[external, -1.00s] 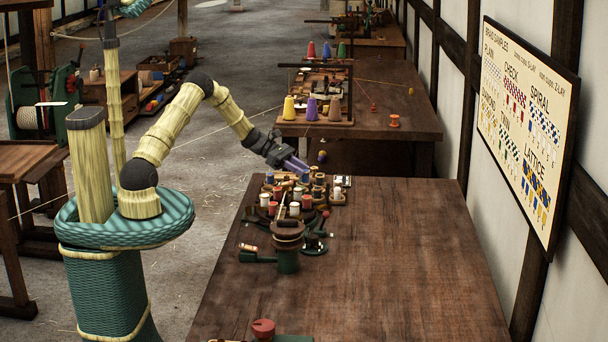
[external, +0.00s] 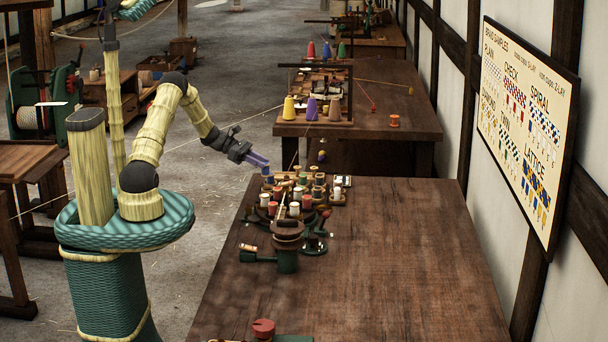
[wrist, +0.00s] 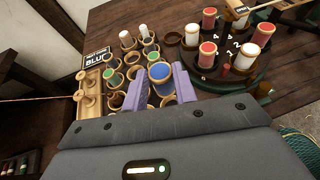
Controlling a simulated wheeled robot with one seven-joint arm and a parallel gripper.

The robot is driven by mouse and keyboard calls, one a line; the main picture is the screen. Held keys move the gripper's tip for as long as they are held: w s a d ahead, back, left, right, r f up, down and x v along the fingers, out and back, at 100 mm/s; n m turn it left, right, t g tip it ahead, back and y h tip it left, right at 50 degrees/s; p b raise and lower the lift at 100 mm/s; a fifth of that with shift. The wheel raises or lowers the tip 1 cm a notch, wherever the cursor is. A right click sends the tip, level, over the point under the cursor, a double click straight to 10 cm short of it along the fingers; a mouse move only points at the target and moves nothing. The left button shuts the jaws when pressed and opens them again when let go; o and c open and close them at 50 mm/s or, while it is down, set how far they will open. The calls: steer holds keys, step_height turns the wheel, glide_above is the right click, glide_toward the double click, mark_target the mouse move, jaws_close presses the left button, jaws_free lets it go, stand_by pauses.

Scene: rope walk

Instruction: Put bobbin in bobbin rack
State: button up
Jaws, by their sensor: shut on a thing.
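My gripper (wrist: 159,88) has purple fingers, shut on a blue-topped bobbin (wrist: 160,72) with a pale wooden rim. In the external view my gripper (external: 258,163) is at the far left corner of the front table, with the blue bobbin (external: 266,171) at its tips. The bobbin rack (wrist: 172,38) appears as a cluster of round wooden cups beyond and under the held bobbin. Some cups hold white-, green- or blue-topped bobbins; others look empty. My fingers hide part of the cups. I cannot tell whether the held bobbin touches any cup.
A dark numbered round plate (wrist: 235,60) with red and white bobbins stands right of the cups. A sign reading "BLUE" (wrist: 95,58) and a wooden holder (wrist: 88,98) stand left. The front table's near right area (external: 400,270) is clear.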

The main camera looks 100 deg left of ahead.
step_height(320, 180, down, 5)
steer(key=shift+r, duration=0.1)
steer(key=shift+f+p, duration=0.45)
steer(key=shift+f, duration=1.5)
steer(key=shift+f, duration=0.1)
steer(key=o, duration=0.9)
steer(key=shift+o, duration=0.2)
